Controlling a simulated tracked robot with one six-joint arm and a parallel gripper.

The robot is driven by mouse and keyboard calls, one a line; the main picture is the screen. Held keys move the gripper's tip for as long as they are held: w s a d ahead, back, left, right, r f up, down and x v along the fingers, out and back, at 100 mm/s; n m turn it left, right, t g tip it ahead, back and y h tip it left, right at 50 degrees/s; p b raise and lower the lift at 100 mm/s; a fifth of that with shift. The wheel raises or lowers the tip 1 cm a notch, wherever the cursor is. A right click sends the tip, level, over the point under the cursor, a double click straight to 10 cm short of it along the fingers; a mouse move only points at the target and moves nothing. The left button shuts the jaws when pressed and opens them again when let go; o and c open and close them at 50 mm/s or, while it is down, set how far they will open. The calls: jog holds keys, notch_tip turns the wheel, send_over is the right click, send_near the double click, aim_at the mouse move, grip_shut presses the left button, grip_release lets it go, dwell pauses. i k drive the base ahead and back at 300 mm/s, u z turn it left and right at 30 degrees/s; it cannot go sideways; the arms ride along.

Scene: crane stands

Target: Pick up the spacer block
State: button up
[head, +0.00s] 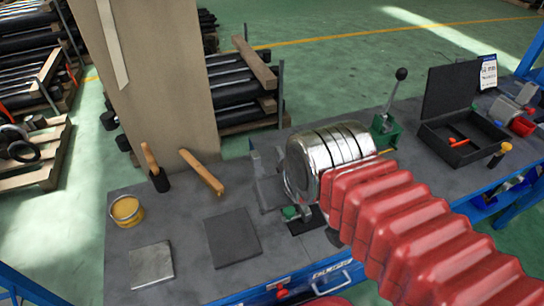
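No thing is clearly marked as the spacer block. A light grey metal block (151,265), flat and square, lies at the bench's near left and may be it. My arm, in a red ribbed cover, reaches in from the lower right to a shiny ringed metal drum at mid bench. Grey angular parts, which look like my gripper (265,181), stand at the drum's left end, above and to the right of the block and well apart from it. I cannot make out the fingertips or whether they hold anything.
On the grey bench (185,225) lie a dark square plate (232,237), a yellow tin (127,211) and two wooden-handled tools (202,172). A green lever device (386,128) and an open black case (462,138) stand right. A tall beige column (160,70) rises behind.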

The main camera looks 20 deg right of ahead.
aim_at(279, 152)
jog(key=u, duration=1.35)
jog(key=k, duration=0.85)
jog(key=u, duration=0.7)
jog(key=i, duration=1)
jog(key=z, duration=0.05)
